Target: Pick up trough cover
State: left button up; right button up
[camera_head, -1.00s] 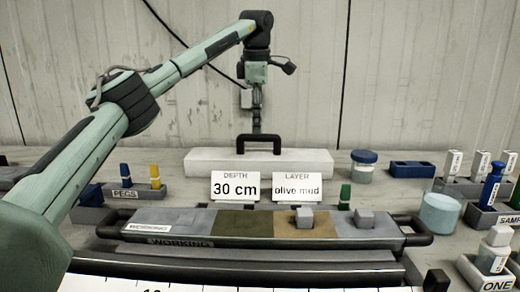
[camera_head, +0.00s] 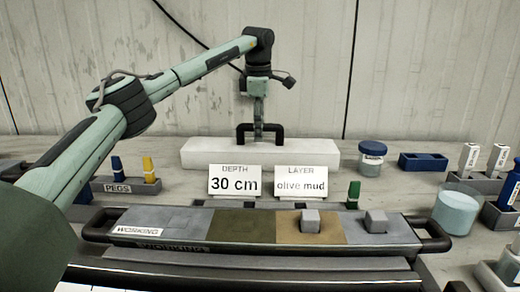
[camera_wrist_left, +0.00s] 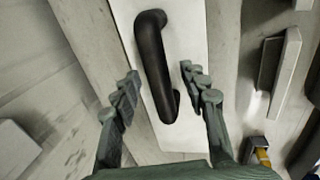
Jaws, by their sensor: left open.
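The trough cover (camera_head: 205,153) is a long white slab with a black bar handle (camera_head: 241,129) on top. It lies on the bench at the back, behind the two label cards. In the left wrist view the cover (camera_wrist_left: 188,25) runs under the gripper, with its handle (camera_wrist_left: 152,60) between the fingers. My left gripper (camera_head: 259,122) is upright over the middle of the handle. Its fingers (camera_wrist_left: 160,84) are open, one on each side of the handle, with gaps visible in the wrist view. My right gripper is not in view.
A trough with coloured layers (camera_head: 257,226) stands in front, behind the depth card (camera_head: 234,182) and layer card (camera_head: 300,183) from the cover's side. A peg rack (camera_head: 125,186) is left.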

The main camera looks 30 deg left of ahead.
pick_arm(q)
grip_shut()
dwell(0.5)
jog(key=shift+r, duration=0.1)
